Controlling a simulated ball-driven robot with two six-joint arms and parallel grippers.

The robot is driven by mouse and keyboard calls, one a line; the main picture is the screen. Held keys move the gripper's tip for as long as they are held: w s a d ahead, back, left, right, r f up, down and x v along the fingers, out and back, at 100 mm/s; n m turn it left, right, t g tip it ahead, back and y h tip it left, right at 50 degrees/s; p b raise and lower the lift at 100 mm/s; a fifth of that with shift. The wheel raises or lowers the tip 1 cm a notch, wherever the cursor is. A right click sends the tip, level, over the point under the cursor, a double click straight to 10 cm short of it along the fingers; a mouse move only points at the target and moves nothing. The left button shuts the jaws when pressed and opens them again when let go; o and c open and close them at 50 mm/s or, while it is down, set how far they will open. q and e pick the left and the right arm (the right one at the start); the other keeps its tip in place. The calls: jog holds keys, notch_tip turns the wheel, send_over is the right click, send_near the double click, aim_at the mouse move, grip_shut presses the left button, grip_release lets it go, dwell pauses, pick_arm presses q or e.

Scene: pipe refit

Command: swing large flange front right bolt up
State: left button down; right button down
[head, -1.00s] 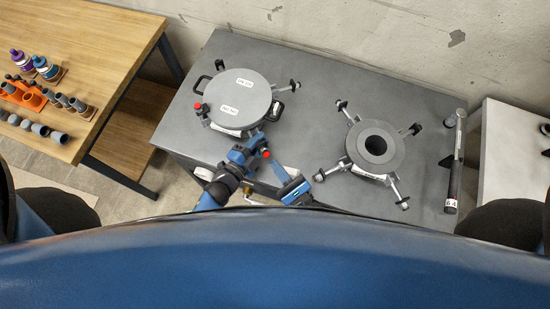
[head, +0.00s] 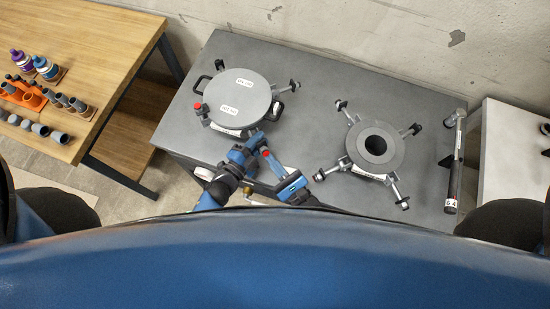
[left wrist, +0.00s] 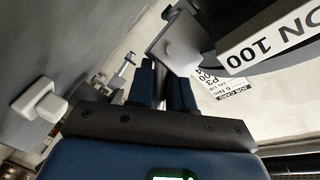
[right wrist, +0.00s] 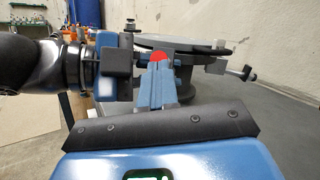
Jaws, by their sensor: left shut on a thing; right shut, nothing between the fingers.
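The large flange (head: 236,98) is a round, lidded grey disc with two white labels, seen in the head view left of the table's middle. My left gripper (head: 256,138) is at its front right edge. In the left wrist view its fingers are shut around the thin rod of the front right bolt (left wrist: 159,92), just below a light grey bracket (left wrist: 178,42). The bolt's end is hidden. My right gripper (head: 270,159) is shut and empty, close beside the left one. In the right wrist view its fingertips overlap a red rounded piece (right wrist: 157,55); contact is unclear.
A smaller open flange (head: 376,147) with splayed bolts stands on the right of the grey table (head: 300,90). A wooden bench (head: 120,40) with pipe parts stands at left. My grippers leave little room between them.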

pick_arm(q)
jog(key=c, duration=1.2)
grip_release()
jog(key=shift+o, duration=0.5)
pick_arm(e)
jog(key=shift+w+a+r, duration=0.15)
jog(key=shift+r, duration=0.05)
pick_arm(q)
jog(key=shift+f, duration=0.1)
